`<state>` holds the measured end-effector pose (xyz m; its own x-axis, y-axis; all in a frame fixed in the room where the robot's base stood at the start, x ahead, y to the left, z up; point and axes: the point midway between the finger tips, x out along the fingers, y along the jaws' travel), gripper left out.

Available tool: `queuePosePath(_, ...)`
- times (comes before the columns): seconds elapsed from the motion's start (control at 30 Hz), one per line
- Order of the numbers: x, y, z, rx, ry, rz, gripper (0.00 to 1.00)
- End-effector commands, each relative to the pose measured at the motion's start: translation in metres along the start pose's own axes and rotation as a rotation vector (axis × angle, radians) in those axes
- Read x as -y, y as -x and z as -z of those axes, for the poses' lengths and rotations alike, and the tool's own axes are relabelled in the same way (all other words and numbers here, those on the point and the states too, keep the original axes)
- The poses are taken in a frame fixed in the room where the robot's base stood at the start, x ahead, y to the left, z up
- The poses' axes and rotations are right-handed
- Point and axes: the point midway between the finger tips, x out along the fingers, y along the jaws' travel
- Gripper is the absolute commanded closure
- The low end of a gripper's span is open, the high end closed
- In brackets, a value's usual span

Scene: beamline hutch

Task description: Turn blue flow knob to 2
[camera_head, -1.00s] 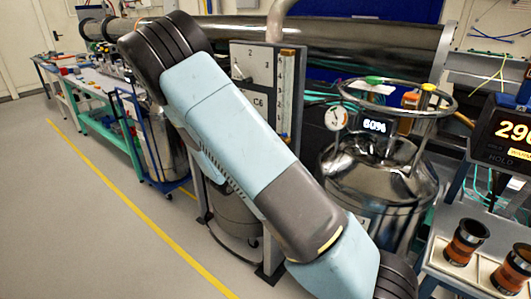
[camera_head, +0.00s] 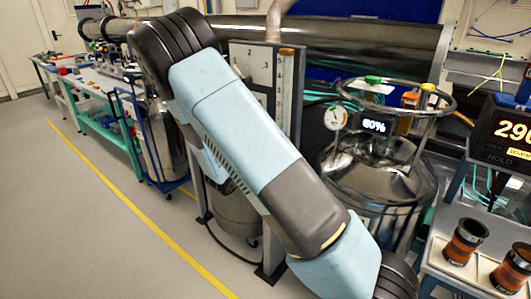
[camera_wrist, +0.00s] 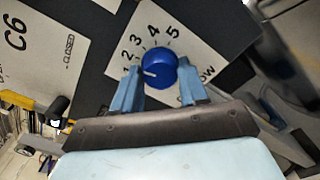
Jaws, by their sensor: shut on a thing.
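The blue flow knob (camera_wrist: 158,71) sits on a white dial plate (camera_wrist: 205,42) in the wrist view. Numbers up to 5 fan around its upper left side. A short white pointer line on the knob points left, toward the low end of the scale near 1. My gripper (camera_wrist: 157,78) has one blue-grey finger on each side of the knob and is shut on it. In the head view the knob and gripper are hidden behind my arm. Part of the panel (camera_head: 238,52) with numbers shows there.
A "C6" label plate (camera_wrist: 25,45) is left of the dial in the wrist view. In the head view, a steel dewar (camera_head: 375,175) with a ring handle and gauge stands right of my arm. Open floor (camera_head: 75,220) lies to the left.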

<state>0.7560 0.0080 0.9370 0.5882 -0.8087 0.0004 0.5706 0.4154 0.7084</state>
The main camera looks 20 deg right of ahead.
Motion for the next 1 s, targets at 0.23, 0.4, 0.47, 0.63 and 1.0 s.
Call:
queuePosePath(0.23, -0.001, 0.002, 0.002, -0.005, 0.001, -0.002, 0.38)
queuePosePath(0.4, 0.0, 0.001, 0.001, -0.003, 0.001, -0.001, 0.31)
queuePosePath(0.47, 0.0, 0.001, 0.001, -0.003, 0.001, -0.001, 0.31)
queuePosePath(0.63, 0.0, 0.005, 0.001, -0.003, 0.001, -0.001, 0.31)
queuePosePath(1.0, -0.001, 0.066, 0.002, -0.006, 0.001, -0.002, 0.31)
